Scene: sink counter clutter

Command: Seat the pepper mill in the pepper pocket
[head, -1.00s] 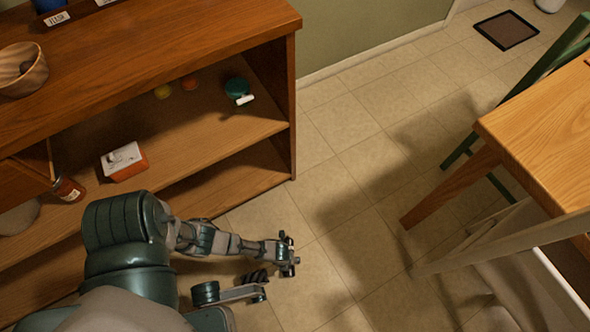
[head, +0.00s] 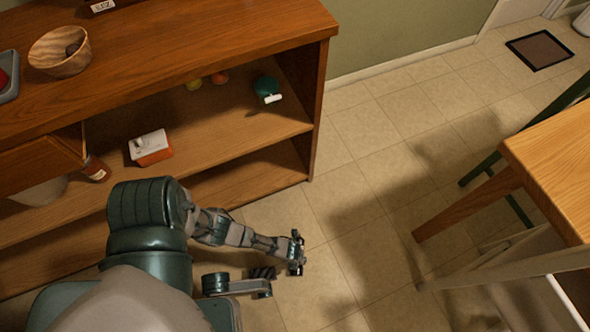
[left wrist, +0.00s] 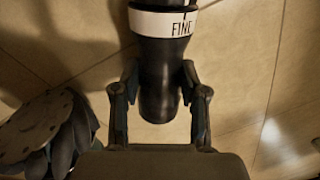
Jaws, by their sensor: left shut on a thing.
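The pepper mill (left wrist: 160,60) is a dark, glossy cylinder with a white band marked "FINE", seen in the left wrist view. My left gripper (left wrist: 158,72) is shut on it, with one finger on each side of the rounded near end. The mill's far end runs out of the top of that view. In the head view my left gripper (head: 297,254) is small and dark, held out over the tiled floor to the right of the shelf unit; the mill is hard to make out there. I cannot make out a pepper pocket. My right gripper is not in view.
A wooden shelf unit (head: 230,60) carries a bowl (head: 62,58) on top. A red and white box (head: 151,148), a jar (head: 96,169) and a green item (head: 267,88) are on its shelf. A wooden table (head: 560,160) stands at right. Floor lies open between.

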